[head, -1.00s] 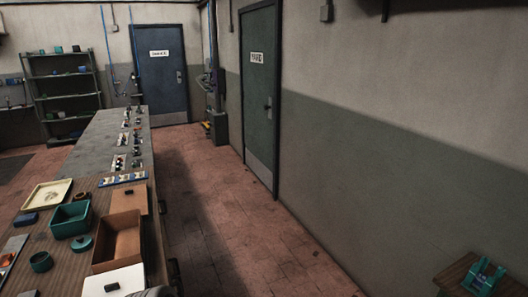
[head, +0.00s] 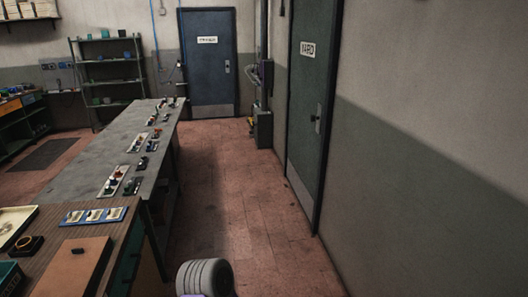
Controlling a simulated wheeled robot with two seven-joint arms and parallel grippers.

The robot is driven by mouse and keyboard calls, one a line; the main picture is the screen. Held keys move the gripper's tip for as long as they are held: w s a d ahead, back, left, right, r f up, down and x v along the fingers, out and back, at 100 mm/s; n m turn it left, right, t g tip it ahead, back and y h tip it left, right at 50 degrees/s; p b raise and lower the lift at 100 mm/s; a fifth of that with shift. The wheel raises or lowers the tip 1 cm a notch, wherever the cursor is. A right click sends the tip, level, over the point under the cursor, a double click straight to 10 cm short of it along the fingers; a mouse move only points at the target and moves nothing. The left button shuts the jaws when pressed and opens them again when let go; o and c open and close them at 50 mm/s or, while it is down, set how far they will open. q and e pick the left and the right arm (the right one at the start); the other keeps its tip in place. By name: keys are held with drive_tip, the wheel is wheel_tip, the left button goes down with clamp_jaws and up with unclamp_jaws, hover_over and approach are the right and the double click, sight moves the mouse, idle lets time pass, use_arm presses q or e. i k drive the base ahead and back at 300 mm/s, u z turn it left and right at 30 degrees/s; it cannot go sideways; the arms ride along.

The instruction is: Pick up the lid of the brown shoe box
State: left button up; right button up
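The lid of the brown shoe box (head: 68,268) lies flat on the wooden bench top at the lower left of the head view. It is a brown panel with a small dark knob (head: 77,251) near its far edge. Its near end runs down to the bottom of the picture. The brown box itself is not in view now. A ribbed grey part of mine (head: 205,277) shows at the bottom edge, right of the bench. Neither gripper's fingers are in view.
Left of the lid are a green box (head: 10,276), a small dark dish (head: 27,243) and a cream tray (head: 14,222). A blue strip of cards (head: 94,216) lies beyond it. A grey bench (head: 110,165) continues behind. The floor (head: 240,210) right of the benches is clear.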

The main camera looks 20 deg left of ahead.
sight(74, 272)
drive_tip(key=i, duration=1.85)
drive_tip(key=u, duration=4.05)
drive_tip(key=i, duration=0.8)
drive_tip(key=z, duration=0.05)
